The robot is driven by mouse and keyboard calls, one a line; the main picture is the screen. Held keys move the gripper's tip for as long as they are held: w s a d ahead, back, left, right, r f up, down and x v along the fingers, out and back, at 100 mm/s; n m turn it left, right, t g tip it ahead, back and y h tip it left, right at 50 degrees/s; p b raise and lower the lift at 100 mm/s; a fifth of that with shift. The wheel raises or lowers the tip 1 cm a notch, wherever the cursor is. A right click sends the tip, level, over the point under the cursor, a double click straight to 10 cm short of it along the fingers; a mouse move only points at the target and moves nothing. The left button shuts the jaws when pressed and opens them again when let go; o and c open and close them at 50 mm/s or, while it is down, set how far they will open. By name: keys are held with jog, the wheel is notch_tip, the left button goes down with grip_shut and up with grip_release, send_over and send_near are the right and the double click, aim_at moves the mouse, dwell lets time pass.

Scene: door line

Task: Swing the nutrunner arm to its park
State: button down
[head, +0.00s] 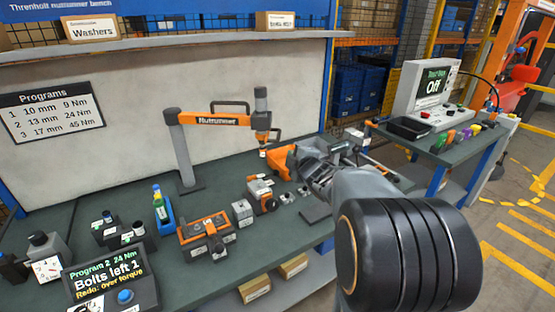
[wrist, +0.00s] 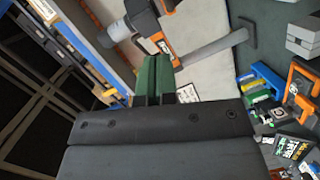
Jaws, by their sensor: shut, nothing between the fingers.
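The nutrunner arm (head: 222,120) is an orange and grey beam labelled Nutrunner, carried on a grey post (head: 184,155) at the back of the bench. It reaches right to an upright tool (head: 262,122) with a dark handle. The nutrunner arm also shows in the wrist view (wrist: 155,42), tilted, beyond my fingertips. My gripper (wrist: 157,62) shows there with its green fingers shut and nothing between them. Whether it touches the nutrunner arm cannot be told. In the head view my own arm hides part of the bench at the right. I cannot make out a marked park position.
A display (head: 112,283) reads "Program 2 24 Nm, Bolts left 1, Redo, over torque". An orange-topped fixture (head: 205,235) and several small blocks stand on the bench (head: 150,205). A side table at right holds a screen (head: 435,85) reading "Off". A programs sign (head: 50,110) hangs at left.

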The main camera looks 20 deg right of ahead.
notch_tip(320, 180, down, 4)
jog(key=w+d+n+t+y+b, duration=0.1)
jog(key=w+n+t+y+b, duration=0.1)
jog(key=n+y, duration=0.25)
jog(key=n+p, duration=0.2)
send_near(273, 142)
jog(key=w+a, duration=0.2)
jog(key=a, duration=0.1)
jog(key=w, duration=0.1)
jog(key=w+d+p, duration=0.1)
jog(key=w, duration=0.1)
jog(key=shift+w+r+y, duration=0.15)
jog(key=shift+r+y, duration=0.05)
jog(key=shift+y, duration=0.05)
jog(key=shift+w+d+p, duration=0.3)
jog(key=shift+w+d, duration=0.15)
jog(key=shift+w, duration=0.15)
